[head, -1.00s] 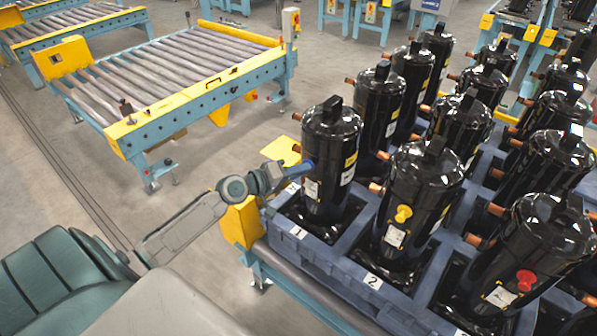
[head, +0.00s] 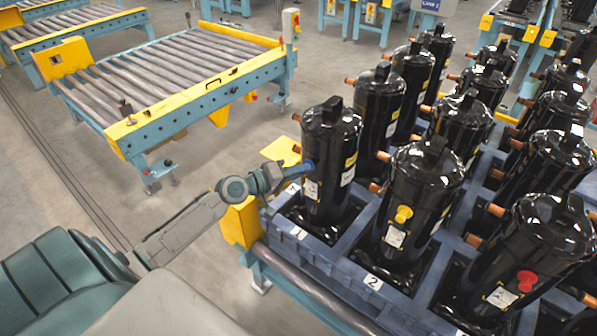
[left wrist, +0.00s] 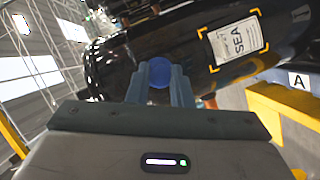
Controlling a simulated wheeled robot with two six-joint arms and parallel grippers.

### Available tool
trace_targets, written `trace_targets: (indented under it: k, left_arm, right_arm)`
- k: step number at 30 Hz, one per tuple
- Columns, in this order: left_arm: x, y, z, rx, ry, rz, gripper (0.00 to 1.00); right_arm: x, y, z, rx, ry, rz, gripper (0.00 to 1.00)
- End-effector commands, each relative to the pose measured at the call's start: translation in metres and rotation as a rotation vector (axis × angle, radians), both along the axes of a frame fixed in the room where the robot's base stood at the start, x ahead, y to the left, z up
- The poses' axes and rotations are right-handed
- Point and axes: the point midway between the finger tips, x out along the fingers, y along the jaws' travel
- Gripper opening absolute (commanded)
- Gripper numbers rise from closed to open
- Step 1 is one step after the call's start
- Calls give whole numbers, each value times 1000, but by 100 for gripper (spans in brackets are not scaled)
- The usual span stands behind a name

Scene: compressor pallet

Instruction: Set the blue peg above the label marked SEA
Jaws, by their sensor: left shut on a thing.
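The blue peg (left wrist: 159,72) sits between the fingers of my left gripper (left wrist: 160,88) in the left wrist view. In the head view the gripper (head: 293,172) is at the near black compressor (head: 332,135) in slot 1, with blue (head: 308,167) showing at its tip. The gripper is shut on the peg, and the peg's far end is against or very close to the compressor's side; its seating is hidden. The SEA label (left wrist: 237,40), framed by yellow corner marks, is to the right of the peg, turned sideways. My right gripper is not in view.
Neighbouring compressors carry a yellow peg (head: 403,214) and a red peg (head: 525,281) above their labels. The blue pallet (head: 300,243) has walls around the compressors. A roller conveyor (head: 190,75) stands behind, with open floor between.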

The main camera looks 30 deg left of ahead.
Motion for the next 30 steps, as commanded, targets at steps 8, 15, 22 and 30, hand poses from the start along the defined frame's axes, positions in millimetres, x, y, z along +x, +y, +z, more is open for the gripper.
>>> trace_targets:
  k: [8,15,22,30]
  left_arm:
    - [0,0,0,0,0,0,0]
    - [1,0,0,0,0,0,0]
    - [4,0,0,0,0,0,0]
    - [8,0,0,1,-1,1,0]
  right_arm:
    - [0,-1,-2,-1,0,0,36]
    - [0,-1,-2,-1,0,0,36]
    - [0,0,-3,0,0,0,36]
    - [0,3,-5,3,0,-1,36]
